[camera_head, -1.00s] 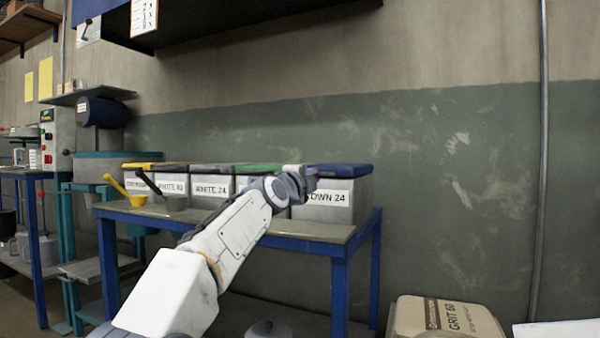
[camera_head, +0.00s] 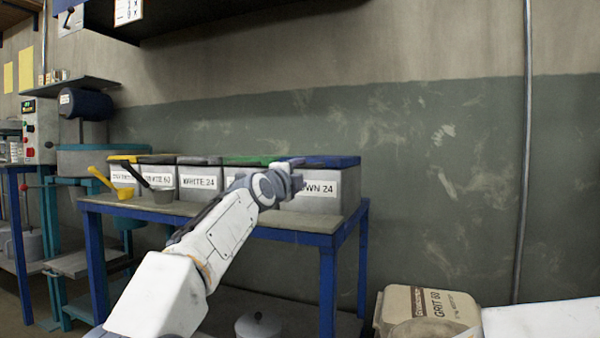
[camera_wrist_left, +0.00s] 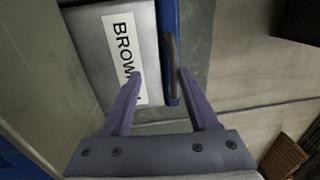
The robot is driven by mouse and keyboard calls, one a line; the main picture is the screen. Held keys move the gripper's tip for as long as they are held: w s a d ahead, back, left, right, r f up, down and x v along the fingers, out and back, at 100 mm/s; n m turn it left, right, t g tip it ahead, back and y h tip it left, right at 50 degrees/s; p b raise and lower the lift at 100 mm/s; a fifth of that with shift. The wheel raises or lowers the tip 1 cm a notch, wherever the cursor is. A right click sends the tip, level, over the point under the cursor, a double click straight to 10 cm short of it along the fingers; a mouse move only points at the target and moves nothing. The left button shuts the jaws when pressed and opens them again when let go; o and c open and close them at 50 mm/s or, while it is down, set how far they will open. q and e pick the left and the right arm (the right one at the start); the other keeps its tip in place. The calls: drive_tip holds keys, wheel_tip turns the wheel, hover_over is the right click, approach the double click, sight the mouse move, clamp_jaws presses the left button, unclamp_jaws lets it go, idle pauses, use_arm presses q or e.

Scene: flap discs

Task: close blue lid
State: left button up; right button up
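The blue lid (camera_head: 338,161) lies flat on the grey bin (camera_head: 335,200) labelled BROWN 24, at the right end of the bin row. My left gripper (camera_head: 296,180) is in front of this bin's left part and hides some of the label. In the left wrist view the bin front (camera_wrist_left: 95,45) fills the left side, with the lid's blue edge (camera_wrist_left: 168,20) and a dark handle (camera_wrist_left: 172,60). My left gripper's purple fingers (camera_wrist_left: 160,76) are apart, with the lid edge and handle between them or just beyond. Contact cannot be told. My right gripper is not in view.
Bins with yellow, grey and green lids stand to the left on the blue-framed table (camera_head: 200,212). A yellow scoop (camera_head: 112,186) and a dark-handled scoop (camera_head: 163,194) are in front of them. A grit sack (camera_head: 428,308) is at lower right.

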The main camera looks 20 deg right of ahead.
use_arm(q)
drive_tip(key=shift+d+f, duration=0.15)
drive_tip(key=shift+f, duration=0.4)
drive_tip(key=b+v, duration=0.5)
drive_tip(key=b, duration=0.1)
drive_tip(key=shift+r+b+v, duration=0.2)
drive_tip(key=shift+b+v, duration=0.3)
drive_tip(key=shift+v, duration=0.4)
drive_tip(key=shift+r+b+v, duration=0.2)
drive_tip(key=shift+b+v, duration=0.25)
drive_tip(key=shift+v, duration=0.5)
drive_tip(key=shift+r+b+v, duration=0.2)
drive_tip(key=shift+b+v, duration=0.3)
drive_tip(key=shift+v, duration=0.4)
